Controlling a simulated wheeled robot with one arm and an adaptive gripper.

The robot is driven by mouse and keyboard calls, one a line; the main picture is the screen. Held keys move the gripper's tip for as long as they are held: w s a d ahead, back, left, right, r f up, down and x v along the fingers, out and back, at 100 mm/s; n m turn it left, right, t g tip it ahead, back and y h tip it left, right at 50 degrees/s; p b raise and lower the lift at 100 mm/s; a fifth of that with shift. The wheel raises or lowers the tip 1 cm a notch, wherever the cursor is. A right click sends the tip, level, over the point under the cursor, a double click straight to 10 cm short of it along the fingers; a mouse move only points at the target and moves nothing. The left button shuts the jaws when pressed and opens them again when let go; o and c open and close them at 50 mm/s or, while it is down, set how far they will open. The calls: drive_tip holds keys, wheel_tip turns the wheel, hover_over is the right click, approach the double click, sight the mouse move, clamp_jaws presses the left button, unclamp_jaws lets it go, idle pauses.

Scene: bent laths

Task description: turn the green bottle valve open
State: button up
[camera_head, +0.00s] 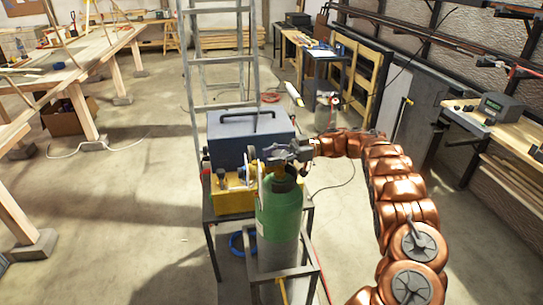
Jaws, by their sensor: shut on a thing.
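The green bottle (278,215) stands upright in a metal frame in the middle of the head view, with a grey lower part. Its valve at the top is mostly hidden behind my gripper. My gripper (277,158) reaches in from the right at the end of my copper-coloured arm and is shut on the valve at the bottle's top. The exact grip on the valve is too small to see. A yellowish fitting and a round gauge-like part (253,154) sit just left of the gripper.
A blue box (238,136) with a dark handle stands behind the bottle on a metal stand, beside a yellow box (233,196). A ladder (190,75) rises behind them. A wooden workbench (70,68) is at left, another bench (510,128) at right. The floor at left is mostly clear.

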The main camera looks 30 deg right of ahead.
sight(273, 155)
drive_tip(key=shift+d, duration=0.2)
drive_tip(key=o, duration=0.9)
drive_tip(key=shift+d, duration=0.1)
drive_tip(key=shift+o, duration=0.4)
wheel_tip(273, 155, up, 10)
